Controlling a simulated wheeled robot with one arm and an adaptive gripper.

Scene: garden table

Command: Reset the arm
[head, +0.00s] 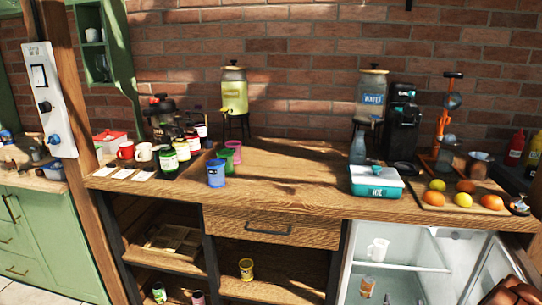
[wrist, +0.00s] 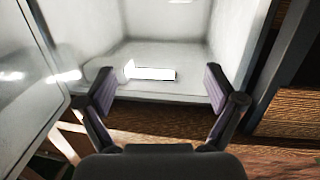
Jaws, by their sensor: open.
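My gripper (wrist: 159,86) shows in the wrist view with its two dark fingers spread wide and nothing between them. It faces the pale inside of an open fridge (wrist: 165,30), whose door (wrist: 28,75) stands at the left. A bright white rectangular patch (wrist: 153,74) lies beyond the fingertips; I cannot tell what it is. In the head view the open fridge (head: 400,238) is under the counter at the right.
The fridge holds a white mug (head: 377,249) and a small jar (head: 367,286). On the wooden counter (head: 290,175) stand cups, jars, two drink dispensers, a teal-and-white box (head: 376,182) and a fruit board (head: 432,205). The middle of the counter is clear.

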